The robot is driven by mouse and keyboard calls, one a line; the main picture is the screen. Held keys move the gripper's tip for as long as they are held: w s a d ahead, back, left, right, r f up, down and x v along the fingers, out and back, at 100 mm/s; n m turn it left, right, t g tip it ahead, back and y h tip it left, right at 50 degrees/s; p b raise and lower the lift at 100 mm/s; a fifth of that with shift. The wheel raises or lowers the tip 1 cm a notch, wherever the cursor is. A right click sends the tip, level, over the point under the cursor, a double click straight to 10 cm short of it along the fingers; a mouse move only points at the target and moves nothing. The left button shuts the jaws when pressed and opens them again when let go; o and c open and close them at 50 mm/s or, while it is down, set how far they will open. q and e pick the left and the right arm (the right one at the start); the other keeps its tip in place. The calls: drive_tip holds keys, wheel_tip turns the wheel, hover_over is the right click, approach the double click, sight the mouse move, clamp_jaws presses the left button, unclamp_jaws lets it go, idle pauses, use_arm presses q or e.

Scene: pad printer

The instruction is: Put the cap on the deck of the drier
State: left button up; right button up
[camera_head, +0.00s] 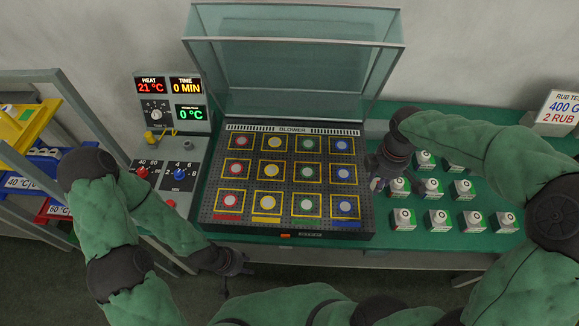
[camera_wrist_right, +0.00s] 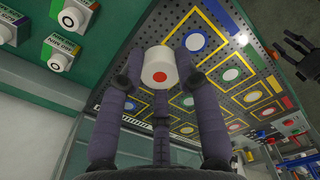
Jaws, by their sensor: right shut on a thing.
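In the right wrist view a white cap (camera_wrist_right: 157,60) with a red dot on its face sits between the fingers of my right gripper (camera_wrist_right: 155,78), which is shut on it. In the head view my right gripper (camera_head: 381,182) is at the right edge of the drier's deck (camera_head: 246,196); the cap there is mostly hidden. The deck is a dark perforated plate with rows of yellow-framed squares holding red, yellow, green and blue ringed discs. It also shows in the right wrist view (camera_wrist_right: 185,20). My left gripper (camera_head: 243,268) is low, in front of the drier; its finger opening is unclear.
The drier's clear lid (camera_head: 290,65) stands raised behind the deck. A control panel (camera_head: 170,115) with dials is on its left. Several white blocks with round tops (camera_head: 405,218) stand on the green table right of the deck. Coloured bins (camera_head: 28,125) are at far left.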

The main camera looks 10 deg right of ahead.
drive_tip(key=s+d+r+n, duration=0.2)
drive_tip(key=s+d+n, duration=0.1)
drive_tip(key=s+n, duration=0.15)
drive_tip(key=b, duration=0.3)
hover_over(342, 201)
drive_tip(key=shift+n, duration=0.35)
drive_tip(key=f, duration=0.8)
drive_tip(key=shift+s+d+f, duration=0.1)
drive_tip(key=shift+d+f, duration=0.15)
drive_tip(key=shift+f, duration=0.05)
drive_tip(key=shift+a+f, duration=0.15)
drive_tip(key=shift+f, duration=0.05)
drive_tip(key=shift+w+a+f+b, duration=0.1)
drive_tip(key=shift+f+b, duration=0.15)
drive_tip(key=shift+f, duration=0.6)
drive_tip(key=shift+w+a+f+b, duration=0.1)
drive_tip(key=shift+f+b, duration=0.1)
drive_tip(key=shift+f, duration=0.65)
drive_tip(key=shift+f, duration=0.2)
drive_tip(key=o, duration=0.7)
drive_tip(key=shift+o, duration=0.2)
